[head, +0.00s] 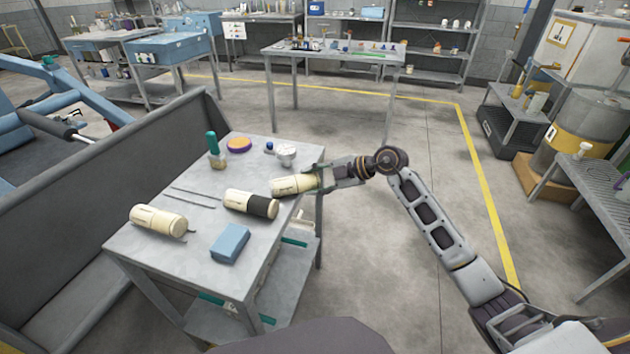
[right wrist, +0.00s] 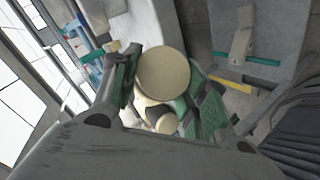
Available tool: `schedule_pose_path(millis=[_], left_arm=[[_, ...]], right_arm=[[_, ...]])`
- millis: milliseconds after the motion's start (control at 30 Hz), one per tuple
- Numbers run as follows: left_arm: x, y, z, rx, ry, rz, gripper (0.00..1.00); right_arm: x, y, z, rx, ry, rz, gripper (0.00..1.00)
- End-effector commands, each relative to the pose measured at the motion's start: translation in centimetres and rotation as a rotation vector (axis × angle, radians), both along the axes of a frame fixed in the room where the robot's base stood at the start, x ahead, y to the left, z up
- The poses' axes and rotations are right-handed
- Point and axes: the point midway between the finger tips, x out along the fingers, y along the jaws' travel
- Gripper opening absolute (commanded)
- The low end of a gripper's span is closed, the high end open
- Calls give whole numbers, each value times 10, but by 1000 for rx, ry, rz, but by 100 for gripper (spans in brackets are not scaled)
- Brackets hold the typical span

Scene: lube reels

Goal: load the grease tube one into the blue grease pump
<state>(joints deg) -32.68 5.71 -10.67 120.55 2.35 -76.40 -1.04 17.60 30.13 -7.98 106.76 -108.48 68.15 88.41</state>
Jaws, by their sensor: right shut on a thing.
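My right gripper (head: 324,181) is shut on a cream grease tube (head: 291,185) at the right edge of the small grey table (head: 170,258). The tube lies roughly level, its left end over the tabletop; I cannot tell whether it touches the top. In the right wrist view its round cream end (right wrist: 162,73) shows between the green finger pads of the gripper (right wrist: 160,98). A cream tube with a dark band (head: 250,202) lies just left of it, and another cream tube (head: 158,221) lies at the table's left. No blue grease pump can be clearly made out. My left gripper is out of view.
The floor right of the table is clear.

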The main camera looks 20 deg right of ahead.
Motion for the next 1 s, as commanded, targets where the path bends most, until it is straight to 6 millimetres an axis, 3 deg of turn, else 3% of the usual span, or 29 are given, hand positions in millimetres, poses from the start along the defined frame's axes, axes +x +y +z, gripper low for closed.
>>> schedule_pose_path(millis=[67, 100, 233, 700, 1000], left_arm=[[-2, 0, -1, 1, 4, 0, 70], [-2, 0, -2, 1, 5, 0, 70], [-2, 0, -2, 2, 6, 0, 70], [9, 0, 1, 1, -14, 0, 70], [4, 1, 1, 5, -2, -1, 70]], right_arm=[[0, 0, -2, 0, 1, 0, 19], [0, 0, -2, -1, 1, 1, 48], [0, 0, -2, -1, 1, 1, 65], [0, 0, 1, 0, -1, 0, 66], [-12, -18, 13, -3, 1, -1, 66]])
